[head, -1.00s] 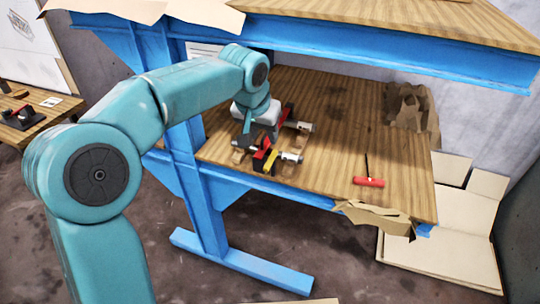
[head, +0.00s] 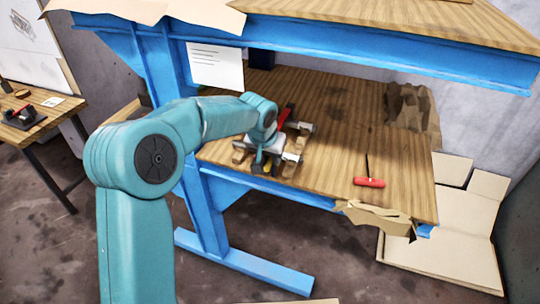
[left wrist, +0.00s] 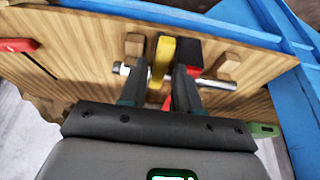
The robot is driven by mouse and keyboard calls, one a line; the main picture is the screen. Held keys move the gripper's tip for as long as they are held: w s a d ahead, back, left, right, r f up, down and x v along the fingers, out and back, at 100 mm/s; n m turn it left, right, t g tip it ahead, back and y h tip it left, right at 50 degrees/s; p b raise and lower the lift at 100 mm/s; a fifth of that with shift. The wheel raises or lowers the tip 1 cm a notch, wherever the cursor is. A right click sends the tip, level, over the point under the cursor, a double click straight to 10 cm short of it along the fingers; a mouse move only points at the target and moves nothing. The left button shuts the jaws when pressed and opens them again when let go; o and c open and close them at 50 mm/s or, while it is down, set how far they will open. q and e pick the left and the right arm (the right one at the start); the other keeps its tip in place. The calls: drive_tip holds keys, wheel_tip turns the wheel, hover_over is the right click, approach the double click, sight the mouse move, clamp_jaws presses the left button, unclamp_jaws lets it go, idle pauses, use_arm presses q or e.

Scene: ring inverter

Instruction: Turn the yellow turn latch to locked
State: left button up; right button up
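The yellow turn latch (left wrist: 162,60) shows in the left wrist view as an upright bar between my left gripper's two fingers. In the head view only a small yellow part (head: 267,170) shows below the gripper. A red and black block (left wrist: 187,54) sits just right of the latch, with a metal rod (left wrist: 214,82) beside it. My left gripper (left wrist: 160,74) is open, with one finger on each side of the latch. I cannot tell whether either finger touches it. In the head view the left gripper (head: 263,163) covers much of the fixture. My right gripper is not in view.
The fixture stands near the front edge of a wooden shelf (head: 330,120) in a blue frame (head: 190,80). A red-handled tool (head: 369,182) lies to the right, with free shelf between. Torn cardboard (head: 378,217) hangs at the front edge. The upper tabletop overhangs the shelf.

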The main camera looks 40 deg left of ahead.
use_arm(q)
clamp_jaws()
drive_tip(key=shift+w+a+m+g+h+p, duration=0.3)
drive_tip(key=shift+a+m+g+h+p, duration=0.4)
drive_tip(key=shift+m+p, duration=1.4)
drive_tip(key=shift+w+a+m+g+h+p, duration=0.15)
drive_tip(key=shift+w+a+m+h+p, duration=0.65)
drive_tip(key=shift+m, duration=2.55)
drive_tip(key=shift+s+a+m+g+h+p, duration=0.15)
drive_tip(key=shift+a+m+g+h+p, duration=0.25)
drive_tip(key=shift+m+h+p, duration=1.6)
drive_tip(key=shift+m+y+b, duration=0.7)
drive_tip(key=shift+m+y, duration=0.15)
drive_tip(key=shift+y, duration=0.05)
